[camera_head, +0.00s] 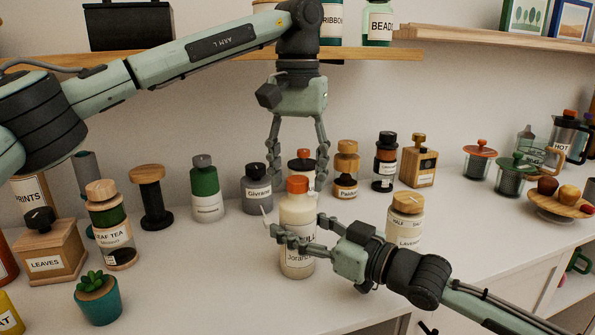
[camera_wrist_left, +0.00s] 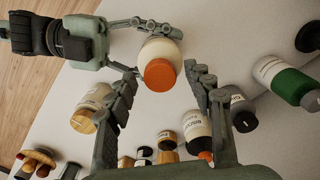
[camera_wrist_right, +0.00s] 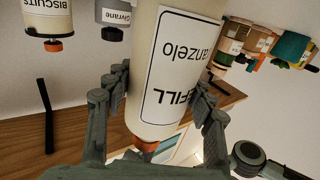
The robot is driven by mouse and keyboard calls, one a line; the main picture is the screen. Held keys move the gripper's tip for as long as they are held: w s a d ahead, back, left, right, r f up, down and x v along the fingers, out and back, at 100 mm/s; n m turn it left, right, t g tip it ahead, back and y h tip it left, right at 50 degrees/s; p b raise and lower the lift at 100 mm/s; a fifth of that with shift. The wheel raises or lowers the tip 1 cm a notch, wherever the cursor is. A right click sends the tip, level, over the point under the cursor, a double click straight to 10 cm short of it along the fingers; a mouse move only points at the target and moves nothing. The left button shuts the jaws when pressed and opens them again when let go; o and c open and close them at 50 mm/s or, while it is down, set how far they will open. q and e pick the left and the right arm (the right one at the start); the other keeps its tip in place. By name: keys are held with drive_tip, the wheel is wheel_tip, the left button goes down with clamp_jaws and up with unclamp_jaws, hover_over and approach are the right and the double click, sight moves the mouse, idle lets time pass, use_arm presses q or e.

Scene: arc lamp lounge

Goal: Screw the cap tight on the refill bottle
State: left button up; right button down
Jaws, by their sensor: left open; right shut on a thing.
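My right gripper (camera_head: 294,227) is shut on the bottle's body from the right side. My left gripper (camera_head: 297,178) points down over the bottle with its fingers spread either side of the cap, apart from it. In the left wrist view the cap (camera_wrist_left: 160,74) lies between the open fingers. In the right wrist view the bottle (camera_wrist_right: 170,70) fills the jaws.
An orange-capped biscuits jar (camera_head: 303,162) stands close behind. The grey Givrane jar (camera_head: 258,190), green jar (camera_head: 205,185) and lavender jar (camera_head: 405,220) are nearby. A wooden shelf (camera_head: 385,55) runs above. The counter front left of the bottle is clear.

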use_arm(q)
drive_tip(key=shift+r, duration=2.25)
drive_tip(key=shift+c, duration=0.4)
